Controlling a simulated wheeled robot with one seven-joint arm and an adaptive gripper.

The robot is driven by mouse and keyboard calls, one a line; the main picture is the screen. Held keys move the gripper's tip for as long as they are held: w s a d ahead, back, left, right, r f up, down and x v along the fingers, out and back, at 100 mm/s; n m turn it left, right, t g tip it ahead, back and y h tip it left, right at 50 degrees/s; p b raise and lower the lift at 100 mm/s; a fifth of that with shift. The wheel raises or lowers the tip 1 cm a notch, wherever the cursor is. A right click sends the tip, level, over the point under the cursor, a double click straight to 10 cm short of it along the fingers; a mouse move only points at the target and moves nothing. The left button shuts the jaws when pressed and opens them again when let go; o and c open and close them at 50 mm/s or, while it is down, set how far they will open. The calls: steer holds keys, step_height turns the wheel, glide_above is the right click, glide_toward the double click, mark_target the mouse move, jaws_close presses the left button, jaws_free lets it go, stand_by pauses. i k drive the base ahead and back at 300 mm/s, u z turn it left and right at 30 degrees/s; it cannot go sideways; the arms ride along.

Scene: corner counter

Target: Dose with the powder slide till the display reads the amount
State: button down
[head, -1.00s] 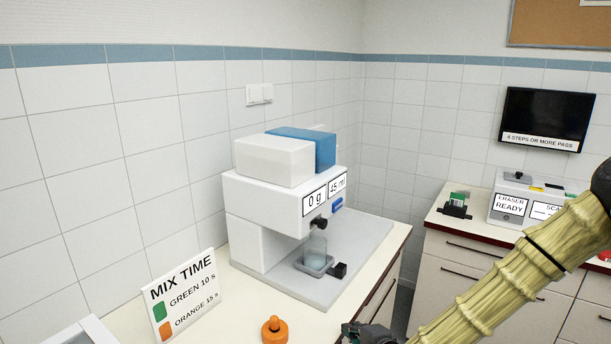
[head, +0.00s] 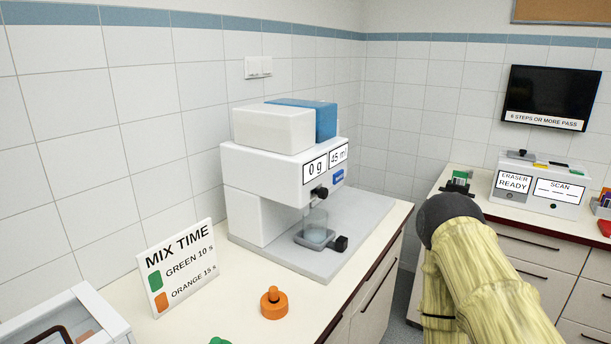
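The dosing machine (head: 263,198) is a white block on a grey base plate at the back of the left counter. Its powder display (head: 315,167) reads 0 g and the display beside it (head: 338,155) reads 45 ml. A black knob (head: 319,193), perhaps the powder slide, sticks out below the 0 g display. A clear cup (head: 315,226) with bluish contents stands under it on a small grey tray with a black handle (head: 340,243). My arm reaches in at the lower right, apart from the machine. My gripper is not visible.
A MIX TIME sign (head: 178,265) gives green 10 s, orange 15 s. An orange knobbed piece (head: 274,303) stands in front of the machine. A white box (head: 70,323) is at lower left. The right counter holds an eraser and scan device (head: 540,185).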

mark_target(322, 193)
steer(key=u, duration=0.05)
steer(key=k, duration=0.5)
steer(key=z, duration=1.9)
steer(key=i, duration=1.2)
steer(key=u, duration=2.2)
